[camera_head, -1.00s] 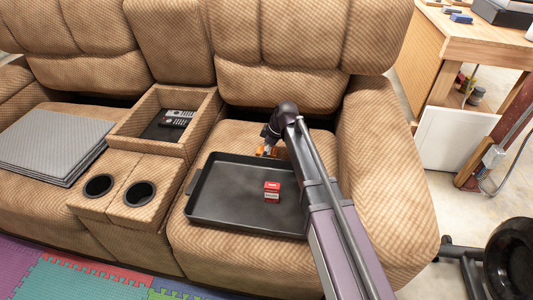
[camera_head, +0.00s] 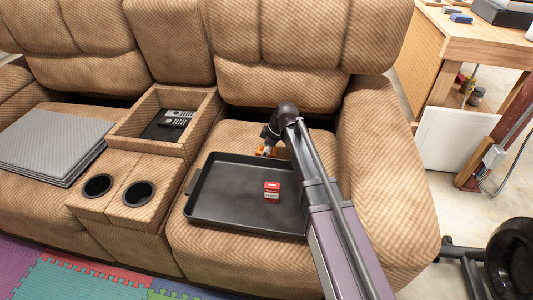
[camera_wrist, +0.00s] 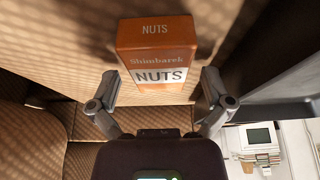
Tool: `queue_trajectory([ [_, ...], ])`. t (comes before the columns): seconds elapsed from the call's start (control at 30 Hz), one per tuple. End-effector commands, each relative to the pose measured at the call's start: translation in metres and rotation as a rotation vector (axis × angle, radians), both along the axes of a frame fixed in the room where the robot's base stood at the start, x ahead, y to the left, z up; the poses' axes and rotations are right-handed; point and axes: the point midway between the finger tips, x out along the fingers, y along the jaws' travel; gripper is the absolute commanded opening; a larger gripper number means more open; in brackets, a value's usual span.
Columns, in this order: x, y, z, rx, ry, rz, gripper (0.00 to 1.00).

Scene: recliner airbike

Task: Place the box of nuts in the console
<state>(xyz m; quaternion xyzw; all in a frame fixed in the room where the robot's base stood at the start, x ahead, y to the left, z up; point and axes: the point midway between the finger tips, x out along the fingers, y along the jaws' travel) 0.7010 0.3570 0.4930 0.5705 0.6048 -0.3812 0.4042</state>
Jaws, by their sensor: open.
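The box of nuts (camera_wrist: 157,60) is an orange-brown carton with a white "NUTS" label, seen large in the wrist view. In the head view, a small orange patch (camera_head: 264,151) by my gripper (camera_head: 271,142) seems to be this box, on the seat behind the tray and mostly hidden. My gripper (camera_wrist: 159,83) is open in the wrist view, with one finger toward each side of the box; I cannot tell if they touch it. The console (camera_head: 209,106) is a tan open bin between the seats, left of my gripper.
Two dark remotes (camera_head: 177,118) lie in the console bin, with bare floor beside them. Two cup holders (camera_head: 138,193) sit in front. A black tray (camera_head: 222,205) on the right seat holds a red box (camera_head: 271,191). Grey folded mats (camera_head: 50,140) lie on the left seat.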

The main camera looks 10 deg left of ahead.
Motion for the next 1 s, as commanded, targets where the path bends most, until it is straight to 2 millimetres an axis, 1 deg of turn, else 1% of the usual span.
queue_trajectory([
  [0.17, -0.0001, 0.0, 0.0001, 0.0, 0.0, 0.0, 1.0],
  [0.2, -0.0001, 0.0, 0.0001, 0.0, 0.0, 0.0, 0.88],
  [0.27, -0.0001, 0.0, 0.0001, 0.0, 0.0, 0.0, 0.7],
  [0.3, -0.0001, 0.0, 0.0001, 0.0, 0.0, 0.0, 0.58],
  [0.37, -0.0001, 0.0, 0.0001, 0.0, 0.0, 0.0, 0.41],
  [0.4, -0.0001, 0.0, 0.0001, 0.0, 0.0, 0.0, 0.29],
  [0.43, -0.0001, 0.0, 0.0001, 0.0, 0.0, 0.0, 0.2],
  [0.47, 0.0, 0.0, 0.0001, 0.0, 0.0, 0.0, 0.17],
  [0.53, 0.0, 0.0001, 0.0, 0.0, 0.0, 0.0, 0.17],
  [0.57, 0.0, 0.0001, 0.0, 0.0, 0.0, 0.0, 0.09],
  [0.83, -0.0001, 0.0, 0.001, 0.0, 0.0, 0.0, 0.09],
  [1.0, 0.0, 0.0, 0.0058, 0.0, 0.0, 0.0, 0.09],
])
